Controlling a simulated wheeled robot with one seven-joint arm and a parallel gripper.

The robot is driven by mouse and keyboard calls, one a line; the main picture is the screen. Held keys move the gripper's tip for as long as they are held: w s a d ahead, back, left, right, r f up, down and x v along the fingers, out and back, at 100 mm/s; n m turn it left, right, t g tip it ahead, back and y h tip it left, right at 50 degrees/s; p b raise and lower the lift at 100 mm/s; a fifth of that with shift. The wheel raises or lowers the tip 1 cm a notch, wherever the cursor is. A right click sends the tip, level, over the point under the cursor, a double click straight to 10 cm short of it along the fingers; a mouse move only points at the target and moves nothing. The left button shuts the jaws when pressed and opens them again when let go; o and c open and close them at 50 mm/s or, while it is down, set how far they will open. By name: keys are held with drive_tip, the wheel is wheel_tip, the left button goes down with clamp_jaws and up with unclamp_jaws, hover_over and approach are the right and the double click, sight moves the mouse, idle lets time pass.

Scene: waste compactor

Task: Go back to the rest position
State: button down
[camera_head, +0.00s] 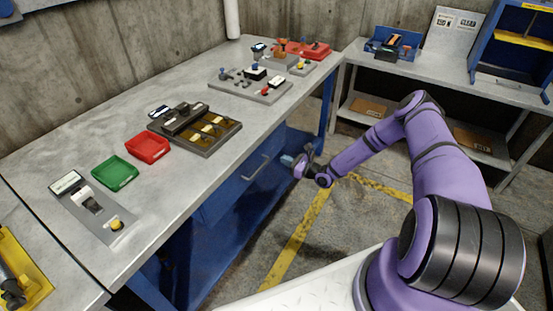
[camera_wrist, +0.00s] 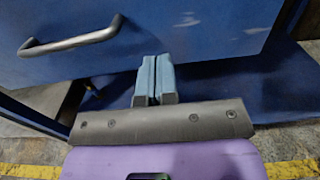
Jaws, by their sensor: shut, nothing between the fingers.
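My gripper (camera_head: 290,161) is at the end of my purple arm, in front of the blue workbench and close to its drawer. In the wrist view its two blue-grey fingers (camera_wrist: 154,80) are side by side, shut and empty. The blue drawer (camera_wrist: 215,32) has a dark bar handle (camera_wrist: 72,41) to the upper left of the fingers. The handle (camera_head: 257,166) also shows in the head view, just left of my gripper. The fingers are apart from the handle. I cannot tell whether they touch the drawer front.
The grey workbench top (camera_head: 75,135) holds a green tray (camera_head: 114,173), a red tray (camera_head: 148,148), a dark slotted box (camera_head: 196,128) and control panels. A second grey bench (camera_head: 430,72) stands at the back right. The floor between, with yellow lines (camera_head: 300,238), is open.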

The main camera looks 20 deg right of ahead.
drive_tip(key=v, duration=0.7)
drive_tip(key=s+a+r+n+g, duration=0.3)
drive_tip(key=r+n+g, duration=0.3)
drive_tip(key=r, duration=0.6)
drive_tip(key=s+a+r+n+g+h, duration=0.1)
drive_tip(key=s+a+r+n+g, duration=0.2)
drive_tip(key=r+n, duration=0.7)
drive_tip(key=s+a+r+n+g, duration=0.3)
drive_tip(key=r+n+g, duration=0.15)
drive_tip(key=r, duration=1.05)
drive_tip(key=s+a+r+n+h, duration=0.2)
drive_tip(key=s+r+n+h, duration=0.35)
drive_tip(key=s+r, duration=0.9)
drive_tip(key=s+d+r+n+t+h, duration=0.1)
drive_tip(key=s+r+t+h, duration=0.1)
drive_tip(key=s, duration=0.5)
drive_tip(key=s+d+r+n+t+h, duration=0.1)
drive_tip(key=s+d+r+t+h, duration=0.1)
drive_tip(key=s+r, duration=0.3)
drive_tip(key=s, duration=0.3)
drive_tip(key=shift+s+r, duration=0.25)
drive_tip(key=shift+s, duration=0.05)
